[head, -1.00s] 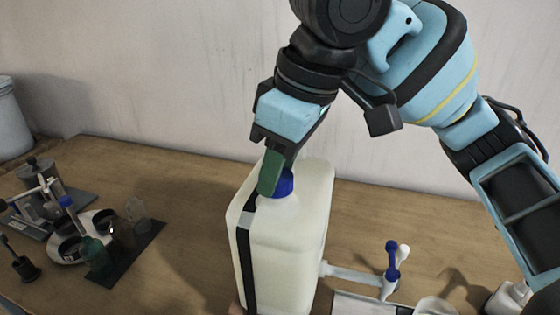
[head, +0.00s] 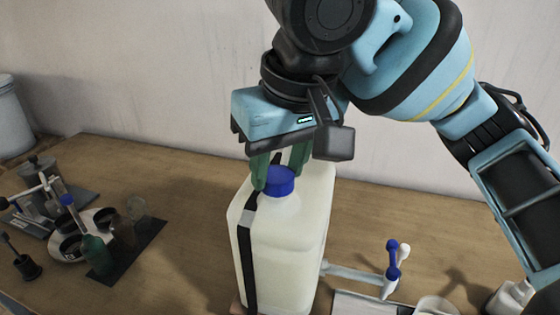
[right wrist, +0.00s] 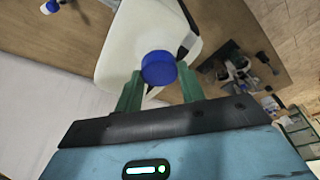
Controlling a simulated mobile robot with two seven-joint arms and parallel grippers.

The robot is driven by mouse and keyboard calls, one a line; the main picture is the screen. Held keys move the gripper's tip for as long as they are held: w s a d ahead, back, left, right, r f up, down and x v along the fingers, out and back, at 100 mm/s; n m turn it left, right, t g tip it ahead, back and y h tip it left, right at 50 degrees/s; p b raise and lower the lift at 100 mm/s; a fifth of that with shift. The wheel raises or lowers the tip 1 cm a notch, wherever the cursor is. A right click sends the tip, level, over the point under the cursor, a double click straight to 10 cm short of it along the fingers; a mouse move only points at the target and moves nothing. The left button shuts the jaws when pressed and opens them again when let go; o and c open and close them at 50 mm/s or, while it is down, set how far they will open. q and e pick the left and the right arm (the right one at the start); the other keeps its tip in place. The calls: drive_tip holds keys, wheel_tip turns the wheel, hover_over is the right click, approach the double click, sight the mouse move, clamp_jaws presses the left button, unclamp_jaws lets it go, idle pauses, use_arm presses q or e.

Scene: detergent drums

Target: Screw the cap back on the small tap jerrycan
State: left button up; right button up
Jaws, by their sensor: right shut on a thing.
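The small tap jerrycan (head: 290,238) is a whitish translucent container with a black strip down its side, upright on the wooden table in the head view. Its tap (head: 391,270), with a blue handle, sticks out low on the right. The blue cap (head: 280,181) sits at the jerrycan's neck; I cannot tell how tight it is. My right gripper (head: 277,170) is over the neck, its green fingers shut on the cap. In the right wrist view the cap (right wrist: 158,68) shows between the fingertips, with the jerrycan (right wrist: 130,35) beyond. My left gripper is not in view.
On the left stand a round tray (head: 72,248) with bottles and a dark mat (head: 140,252). A white drum (head: 12,120) is at the far left. A pale tray (head: 365,304) lies at front right. The wall is close behind the table.

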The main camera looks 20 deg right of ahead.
drive_tip(key=shift+f+m+h, duration=0.25)
drive_tip(key=shift+m+h, duration=0.05)
drive_tip(key=shift+m, duration=0.9)
drive_tip(key=m+h, duration=0.1)
drive_tip(key=m, duration=0.2)
drive_tip(key=shift+a+m, duration=0.15)
drive_tip(key=shift+m, duration=0.25)
drive_tip(key=o, duration=0.7)
drive_tip(key=shift+m, duration=0.4)
drive_tip(key=o, duration=0.9)
drive_tip(key=shift+r, duration=0.15)
drive_tip(key=shift+r, duration=0.15)
drive_tip(key=shift+r, duration=3.9)
drive_tip(key=shift+f, duration=0.1)
